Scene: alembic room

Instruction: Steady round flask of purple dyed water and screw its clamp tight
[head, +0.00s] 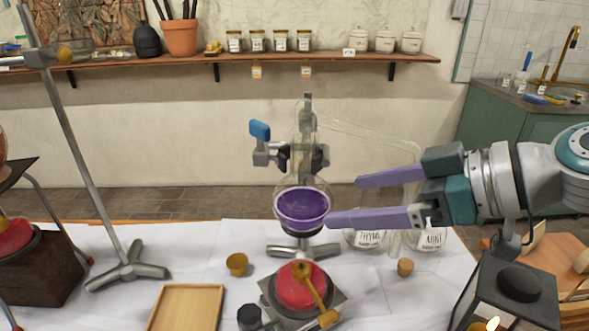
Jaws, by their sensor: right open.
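The round flask (302,209) holds purple liquid and hangs upright on a stand above a red-topped burner. Its clear neck rises through the grey clamp (266,156), whose dark jaws sit around the neck. A blue screw handle (260,130) stands up at the clamp's left end. My right gripper (344,200) comes in from the right with its lilac fingers apart. The lower fingertip is near the flask's right side; I cannot tell whether it touches. Nothing is between the fingers. My left gripper is not in view.
The red burner (300,286) sits below the flask. A clear glass tube and labelled jars (368,238) stand behind my right gripper. A cork (405,267), a small brass cup (236,264), a wooden tray (187,307) and a lit lantern (508,290) are nearby. Another stand (127,270) is at left.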

